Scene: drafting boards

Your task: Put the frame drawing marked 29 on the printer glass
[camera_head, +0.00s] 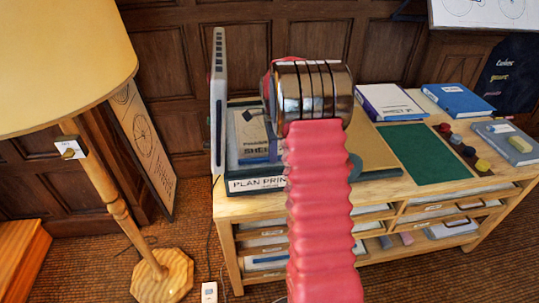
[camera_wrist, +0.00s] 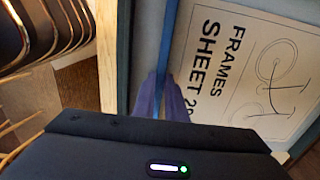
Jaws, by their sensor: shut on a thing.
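The frame drawing (camera_wrist: 235,75) is a pale sheet with a bicycle-frame outline, a blue strip along one edge and the words FRAMES SHEET. Its number starts with 2; the last digit is partly hidden. It also shows in the head view (camera_head: 252,135), over the plan printer's glass bed. My gripper (camera_wrist: 165,88) is shut on the blue edge strip. The printer glass (camera_wrist: 146,40) shows as a grey-blue band beside the strip, inside a dark rim. I cannot tell whether the sheet rests flat on the glass. In the head view my arm hides the gripper.
The printer lid (camera_head: 218,100) stands open at the left. A green mat (camera_head: 425,153), blue binder (camera_head: 458,99) and several small coloured blocks lie to the right on the wooden cabinet (camera_head: 400,205). A floor lamp (camera_head: 110,200) stands left.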

